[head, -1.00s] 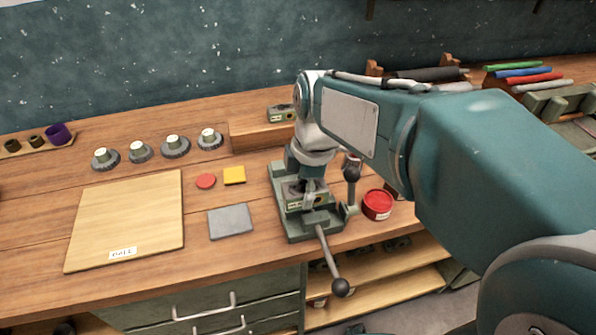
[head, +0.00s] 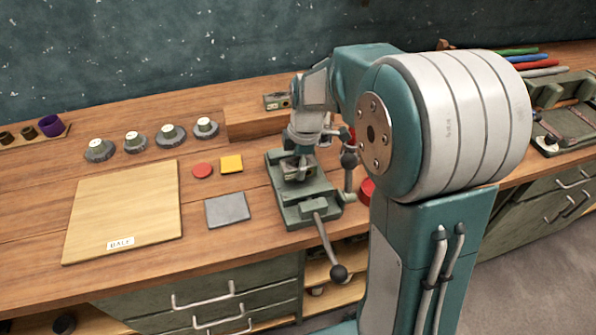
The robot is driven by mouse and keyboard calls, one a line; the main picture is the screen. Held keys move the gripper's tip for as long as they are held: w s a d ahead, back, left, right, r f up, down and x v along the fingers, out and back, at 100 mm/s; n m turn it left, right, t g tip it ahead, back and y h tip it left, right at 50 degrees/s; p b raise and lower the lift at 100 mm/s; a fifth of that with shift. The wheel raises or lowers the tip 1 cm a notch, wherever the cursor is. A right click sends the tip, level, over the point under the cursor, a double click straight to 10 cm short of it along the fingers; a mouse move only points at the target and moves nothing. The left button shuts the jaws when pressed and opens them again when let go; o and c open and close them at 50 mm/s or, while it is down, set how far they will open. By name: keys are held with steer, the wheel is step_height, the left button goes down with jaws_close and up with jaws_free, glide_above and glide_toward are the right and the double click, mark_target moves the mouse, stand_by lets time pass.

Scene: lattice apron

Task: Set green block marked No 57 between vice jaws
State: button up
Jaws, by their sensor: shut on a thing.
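The green vice (head: 318,210) is fixed near the front edge of the bench, its long handle hanging over the edge. My gripper (head: 299,160) points down over its rear part and is shut on a small green block (head: 291,174) with a pale label. The block is at the vice jaws, but I cannot tell whether it rests between them or hangs just above. Its number is too small to read, and my gripper hides much of it. Another green block (head: 277,101) with a pale label sits on a wooden riser behind the vice.
A wooden board (head: 125,205) with a label, a grey plate (head: 227,209), a red disc (head: 202,171) and a yellow square (head: 231,163) lie left of the vice. Several round knobs (head: 171,134) stand behind. A red tin (head: 366,189) is close right, partly hidden by my arm.

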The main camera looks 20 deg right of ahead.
steer(key=shift+d+f, duration=0.25)
steer(key=shift+f, duration=1)
steer(key=shift+a+f, duration=0.1)
steer(key=o, duration=1.1)
steer(key=shift+a, duration=0.1)
steer(key=shift+c, duration=0.2)
